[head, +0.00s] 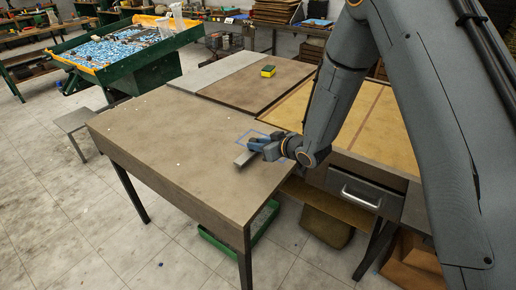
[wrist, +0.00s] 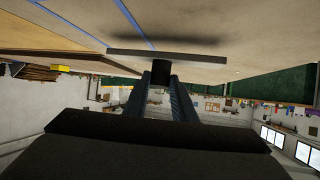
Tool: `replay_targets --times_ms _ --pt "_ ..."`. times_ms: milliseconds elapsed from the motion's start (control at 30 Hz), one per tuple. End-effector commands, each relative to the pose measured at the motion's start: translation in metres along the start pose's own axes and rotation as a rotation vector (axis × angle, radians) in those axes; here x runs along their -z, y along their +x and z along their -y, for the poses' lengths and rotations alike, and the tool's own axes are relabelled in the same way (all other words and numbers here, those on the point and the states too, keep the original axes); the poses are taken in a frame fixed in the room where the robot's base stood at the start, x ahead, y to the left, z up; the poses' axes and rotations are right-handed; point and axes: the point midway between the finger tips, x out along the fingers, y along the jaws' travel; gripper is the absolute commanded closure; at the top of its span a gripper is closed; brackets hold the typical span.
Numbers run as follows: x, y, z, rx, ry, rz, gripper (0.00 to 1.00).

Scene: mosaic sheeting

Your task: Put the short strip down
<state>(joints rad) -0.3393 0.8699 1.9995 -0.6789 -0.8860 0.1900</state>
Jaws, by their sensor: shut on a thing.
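The short strip (head: 244,158) is a small grey bar at the front right part of the brown worktable (head: 170,135). My gripper (head: 262,145) is shut on it. In the wrist view the strip (wrist: 200,58) runs crosswise at the fingertips (wrist: 161,72), and a dark shadow lies on the tabletop near it. The strip is close over the surface; I cannot tell whether it touches. A blue outline (head: 243,136) is marked on the tabletop beside the strip, partly hidden by my gripper.
A yellow and green sponge-like block (head: 268,71) lies toward the back of the table. A tan panel (head: 375,125) is to the right, above a drawer (head: 361,196). A green stand with blue mosaic (head: 115,48) is at the back left. Small white bits dot the otherwise clear tabletop.

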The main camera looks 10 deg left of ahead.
Motion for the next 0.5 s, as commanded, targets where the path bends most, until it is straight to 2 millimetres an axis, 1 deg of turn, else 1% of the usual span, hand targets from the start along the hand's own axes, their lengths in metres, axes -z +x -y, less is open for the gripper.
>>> replay_targets --times_ms 100,200,500 --pt "-0.012 0.007 0.001 0.001 0.0 0.0 1.0" --pt "-0.018 0.01 0.001 0.001 -0.001 -0.001 1.0" --pt "-0.02 0.011 0.001 0.001 -0.002 -0.002 1.0"
